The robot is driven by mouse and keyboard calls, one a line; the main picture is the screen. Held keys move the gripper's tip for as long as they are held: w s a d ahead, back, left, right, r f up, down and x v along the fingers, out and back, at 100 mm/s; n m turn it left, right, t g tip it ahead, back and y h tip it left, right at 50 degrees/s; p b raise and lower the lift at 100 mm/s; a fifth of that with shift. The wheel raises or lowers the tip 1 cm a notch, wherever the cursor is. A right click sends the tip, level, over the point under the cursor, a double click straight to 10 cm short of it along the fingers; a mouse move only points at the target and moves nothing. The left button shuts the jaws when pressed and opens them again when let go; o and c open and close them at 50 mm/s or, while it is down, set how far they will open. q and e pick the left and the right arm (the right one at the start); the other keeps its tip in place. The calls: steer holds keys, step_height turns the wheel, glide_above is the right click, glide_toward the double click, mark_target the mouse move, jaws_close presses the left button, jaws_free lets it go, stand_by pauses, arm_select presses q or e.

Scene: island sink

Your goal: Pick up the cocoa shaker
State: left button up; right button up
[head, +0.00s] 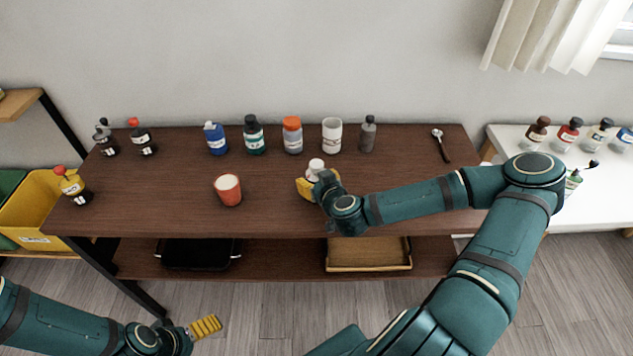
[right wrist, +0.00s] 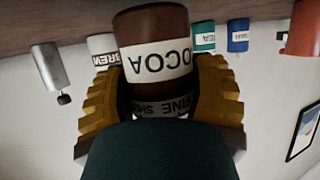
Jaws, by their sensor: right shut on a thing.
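The cocoa shaker, a brown jar with a white COCOA label (right wrist: 157,60), sits upside down in the right wrist view between the yellow finger pads of my right gripper (right wrist: 160,105), which is shut on it. In the head view only its pale top (head: 316,166) shows; my right gripper (head: 318,185) hides the rest. It is over the middle of the brown table; I cannot tell whether its base touches the top. My left gripper (head: 205,327) is low at the front left, away from the table. Its yellow fingers show side-on, so its opening is unclear.
Behind the shaker stand a white jar (head: 332,134), a grey bottle (head: 368,133), an orange-lidded jar (head: 292,135), a green bottle (head: 254,135) and a blue bottle (head: 215,138). A red cup (head: 229,190) is to the left.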

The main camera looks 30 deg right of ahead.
mark_target(315, 163)
step_height(315, 163, up, 8)
steer(key=shift+f+p, duration=0.1)
steer(key=shift+p, duration=1.1)
steer(key=shift+w+a+r, duration=0.1)
steer(key=shift+r, duration=0.5)
arm_select(q)
step_height(315, 163, up, 19)
steer(key=w+p, duration=0.2)
steer(key=p, duration=1.3)
steer(key=shift+a+f+t, duration=0.15)
steer(key=shift+a+t, duration=0.15)
steer(key=shift+a, duration=0.05)
arm_select(e)
steer(key=w+a+r+m, duration=0.1)
steer(key=w+a+r, duration=0.2)
steer(key=a, duration=0.4)
steer(key=w+a+r+m+y, duration=0.1)
steer(key=w+a+r, duration=0.2)
steer(key=a, duration=0.4)
steer(key=w+a+r+m+t+y, duration=0.1)
steer(key=w+a+r+m, duration=0.1)
steer(key=w+a, duration=0.3)
steer(key=shift+w+a+r, duration=0.3)
steer(key=shift+a+r, duration=0.55)
steer(key=shift+a, duration=0.3)
